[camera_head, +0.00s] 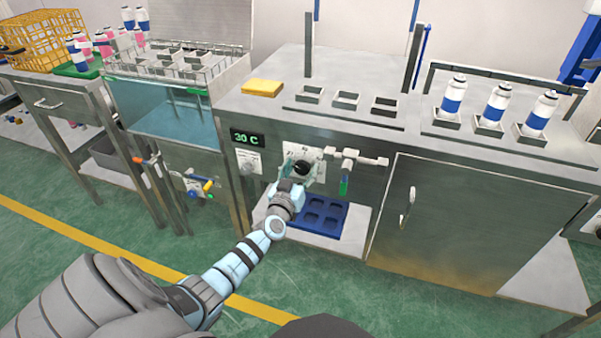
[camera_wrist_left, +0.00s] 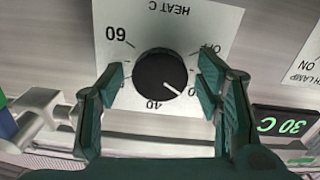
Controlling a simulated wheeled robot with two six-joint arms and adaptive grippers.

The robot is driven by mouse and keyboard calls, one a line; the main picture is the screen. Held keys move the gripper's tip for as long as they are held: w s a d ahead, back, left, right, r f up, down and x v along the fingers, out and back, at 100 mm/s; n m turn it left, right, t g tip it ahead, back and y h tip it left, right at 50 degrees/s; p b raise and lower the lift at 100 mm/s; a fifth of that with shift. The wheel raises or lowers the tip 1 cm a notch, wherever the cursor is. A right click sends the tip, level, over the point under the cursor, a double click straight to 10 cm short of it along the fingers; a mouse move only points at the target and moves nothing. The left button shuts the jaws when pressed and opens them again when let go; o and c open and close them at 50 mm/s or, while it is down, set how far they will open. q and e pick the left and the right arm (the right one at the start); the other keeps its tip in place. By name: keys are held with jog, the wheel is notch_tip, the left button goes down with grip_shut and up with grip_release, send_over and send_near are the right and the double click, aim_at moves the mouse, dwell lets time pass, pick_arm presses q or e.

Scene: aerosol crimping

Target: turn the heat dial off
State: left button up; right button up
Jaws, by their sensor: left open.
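The heat dial (camera_wrist_left: 161,76) is a round black knob on a white plate (camera_wrist_left: 195,30) marked HEAT C, with 60, 40 and a partly hidden OFF. Its white pointer line aims to the lower right in the left wrist view, just beside the 40 mark. My left gripper (camera_wrist_left: 163,85) is open, with one green finger on each side of the dial and a visible gap to it. In the head view my left gripper (camera_head: 298,172) is at the dial (camera_head: 301,168) on the bench front. My right gripper is not in view.
A display (camera_head: 247,138) reads 30 C left of the dial. A valve with a green end (camera_head: 344,186) sticks out to its right. A blue tray (camera_head: 322,217) lies below. A glass-fronted water bath (camera_head: 170,120) stands at left; a cabinet door (camera_head: 465,225) is at right.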

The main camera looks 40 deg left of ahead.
pick_arm(q)
jog(key=c, duration=1.2)
jog(key=shift+o, duration=0.2)
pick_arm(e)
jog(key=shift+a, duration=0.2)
pick_arm(q)
jog(key=shift+n, duration=0.5)
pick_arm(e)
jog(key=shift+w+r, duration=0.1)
pick_arm(q)
jog(key=n, duration=0.4)
jog(key=shift+n+p, duration=0.3)
jog(key=n, duration=0.6)
jog(key=shift+f, duration=0.15)
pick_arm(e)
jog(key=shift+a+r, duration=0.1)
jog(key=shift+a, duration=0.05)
pick_arm(q)
jog(key=shift+n, duration=0.3)
